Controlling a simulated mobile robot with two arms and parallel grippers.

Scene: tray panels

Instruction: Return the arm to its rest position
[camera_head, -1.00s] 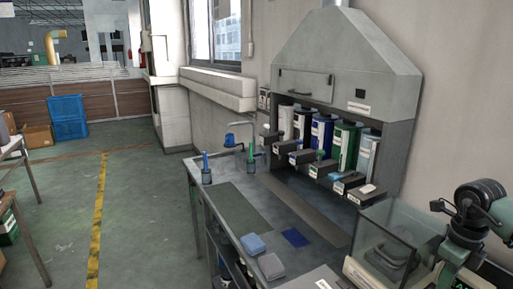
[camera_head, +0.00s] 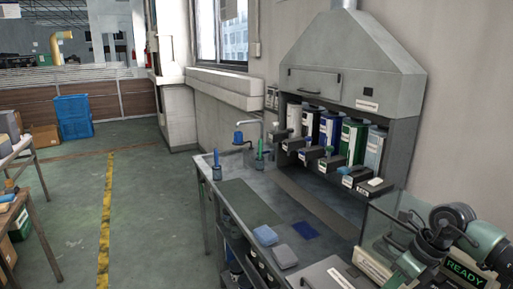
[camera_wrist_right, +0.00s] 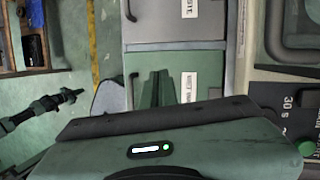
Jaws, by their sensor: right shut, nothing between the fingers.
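My right arm (camera_head: 445,225), green and black, shows at the lower right of the head view, above the machine with the clear cover. Its gripper cannot be made out there. In the right wrist view, my right gripper (camera_wrist_right: 155,88) shows as two dark green fingers close together, shut and empty. They show over a green panel with a white label, beside a grey panel (camera_wrist_right: 175,22). How far the fingers are from the panels I cannot tell.
A hooded rack (camera_head: 350,75) with several coloured canisters stands behind. A clear-covered machine (camera_head: 380,268) and a READY display (camera_head: 464,269) are near my arm. Open floor (camera_head: 150,220) lies left.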

